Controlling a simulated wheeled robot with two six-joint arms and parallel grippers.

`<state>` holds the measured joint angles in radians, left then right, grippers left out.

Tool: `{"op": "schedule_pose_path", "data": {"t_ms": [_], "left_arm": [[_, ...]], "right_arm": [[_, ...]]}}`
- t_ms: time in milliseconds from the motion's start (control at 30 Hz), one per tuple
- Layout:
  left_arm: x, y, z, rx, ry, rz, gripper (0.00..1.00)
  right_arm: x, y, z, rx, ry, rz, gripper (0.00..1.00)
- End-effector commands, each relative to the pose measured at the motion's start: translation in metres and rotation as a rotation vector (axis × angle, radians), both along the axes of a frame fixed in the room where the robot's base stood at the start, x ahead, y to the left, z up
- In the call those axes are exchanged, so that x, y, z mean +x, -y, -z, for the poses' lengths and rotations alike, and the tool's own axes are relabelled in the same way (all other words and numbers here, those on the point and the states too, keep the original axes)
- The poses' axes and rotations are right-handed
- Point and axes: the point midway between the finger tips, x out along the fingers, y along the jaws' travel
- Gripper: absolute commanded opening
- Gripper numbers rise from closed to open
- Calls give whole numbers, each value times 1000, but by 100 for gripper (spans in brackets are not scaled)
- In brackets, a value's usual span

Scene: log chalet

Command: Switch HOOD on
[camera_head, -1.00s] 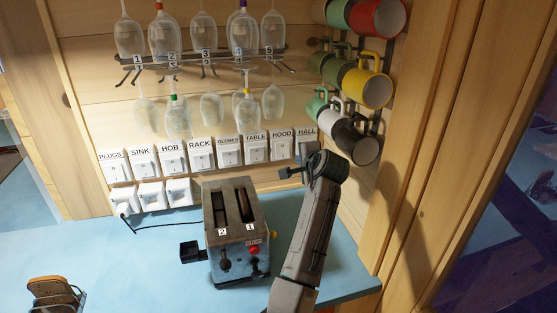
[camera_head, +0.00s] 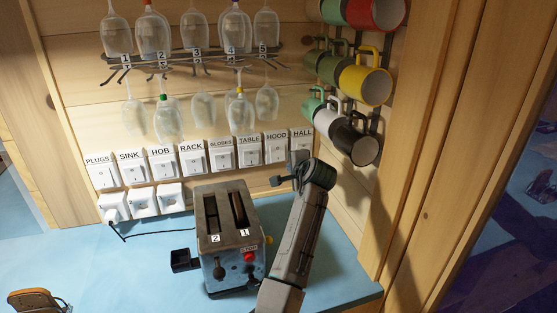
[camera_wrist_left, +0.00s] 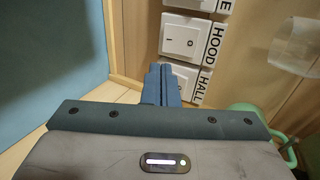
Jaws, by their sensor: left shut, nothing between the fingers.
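The HOOD switch (camera_head: 275,151) is a white square rocker switch on the wooden wall, in the upper row, between TABLE (camera_head: 249,153) and HALL. It also shows in the wrist view (camera_wrist_left: 184,40), with an I and an O mark; I cannot tell which side is pressed. The HALL switch is partly hidden behind the gripper. My right gripper is out of view.
A toaster (camera_head: 228,236) stands on the blue counter (camera_head: 150,255), left of my arm. Mugs (camera_head: 365,84) hang on the right wall. Glasses (camera_head: 196,33) hang from a rack above the switches. Sockets (camera_head: 143,202) are at lower left.

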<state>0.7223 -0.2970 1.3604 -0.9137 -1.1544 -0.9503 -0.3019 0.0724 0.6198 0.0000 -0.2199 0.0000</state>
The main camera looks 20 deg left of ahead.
Motion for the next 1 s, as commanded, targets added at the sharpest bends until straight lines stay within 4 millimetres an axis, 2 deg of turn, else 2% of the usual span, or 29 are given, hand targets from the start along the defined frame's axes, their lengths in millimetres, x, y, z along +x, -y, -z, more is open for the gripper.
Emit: {"op": "schedule_pose_path", "data": {"t_ms": [100, 400, 500, 700, 1000], "left_arm": [[19, -14, 6, 4, -3, -1, 0], [58, -41, 30, 2, -3, -2, 0], [70, -48, 30, 1, -1, -1, 0], [84, -57, 35, 1, 1, -1, 0], [89, -60, 38, 0, 1, 0, 0]], "right_arm": [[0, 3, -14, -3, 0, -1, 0], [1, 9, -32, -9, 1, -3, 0], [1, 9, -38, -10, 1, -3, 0], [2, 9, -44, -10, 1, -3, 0], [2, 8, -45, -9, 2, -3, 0]]}}
